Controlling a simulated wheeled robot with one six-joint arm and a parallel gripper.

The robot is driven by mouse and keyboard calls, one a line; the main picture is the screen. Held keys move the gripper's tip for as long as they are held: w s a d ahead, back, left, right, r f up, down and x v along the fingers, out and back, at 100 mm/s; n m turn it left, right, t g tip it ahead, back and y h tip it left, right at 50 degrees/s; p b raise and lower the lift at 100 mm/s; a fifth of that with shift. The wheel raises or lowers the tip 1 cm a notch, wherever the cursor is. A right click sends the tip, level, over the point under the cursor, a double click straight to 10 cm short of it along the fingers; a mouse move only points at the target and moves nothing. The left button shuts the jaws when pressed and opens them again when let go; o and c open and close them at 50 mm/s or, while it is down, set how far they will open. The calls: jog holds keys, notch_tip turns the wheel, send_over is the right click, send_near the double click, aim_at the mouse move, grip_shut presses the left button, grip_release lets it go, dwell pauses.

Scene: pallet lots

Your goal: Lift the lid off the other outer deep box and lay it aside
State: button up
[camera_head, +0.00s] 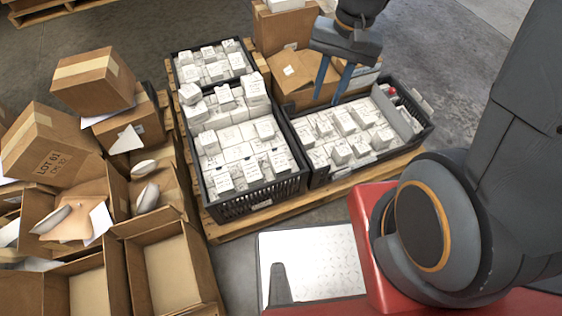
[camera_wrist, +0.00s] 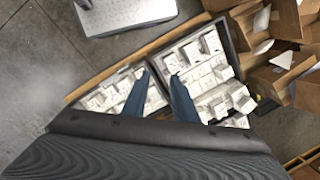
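Three dark crates stand on a wooden pallet: a small rear one (camera_head: 211,65), a long middle one (camera_head: 258,195) and a right one (camera_head: 345,172). All are uncovered and filled with small white cartons; those in the middle crate are heaped unevenly. I cannot identify a lid in either view. My gripper (camera_head: 325,101) hangs over the rear of the right crate, its two blue fingers apart with nothing between them. In the wrist view my gripper (camera_wrist: 158,76) also has spread, empty fingers, above the right crate (camera_wrist: 101,114) and the middle crate (camera_wrist: 232,50).
Brown cardboard boxes (camera_head: 295,75) stand behind the right crate, close to my gripper. Several boxes (camera_head: 94,80) are piled at left, some open and tilted, with empty open ones (camera_head: 170,270) in front. The pallet edge (camera_head: 232,231) borders the crates. Grey floor (camera_head: 440,60) is clear at right.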

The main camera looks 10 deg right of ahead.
aim_at(279, 159)
jog(key=w+a+f+m+y+b, duration=0.1)
jog(key=w+a+f+m+b, duration=0.2)
jog(key=f, duration=0.8)
jog(key=w+a+f+m+y+b, duration=0.1)
jog(key=w+a+f+m+b, duration=0.2)
jog(key=f+b, duration=0.5)
jog(key=w+a+f+m+b, duration=0.3)
jog(key=w+f, duration=0.4)
jog(key=f, duration=0.8)
jog(key=shift+a+f+m+y+b, duration=0.25)
jog(key=shift+m+y+b, duration=0.15)
jog(key=shift+m+b, duration=0.6)
jog(key=b+x, duration=0.1)
jog(key=x, duration=0.2)
jog(key=b+x, duration=0.1)
jog(key=x, duration=0.1)
jog(key=shift+s+d+f+b, duration=0.15)
jog(key=shift+s+d+b, duration=0.05)
jog(key=shift+s+b, duration=0.15)
grip_shut()
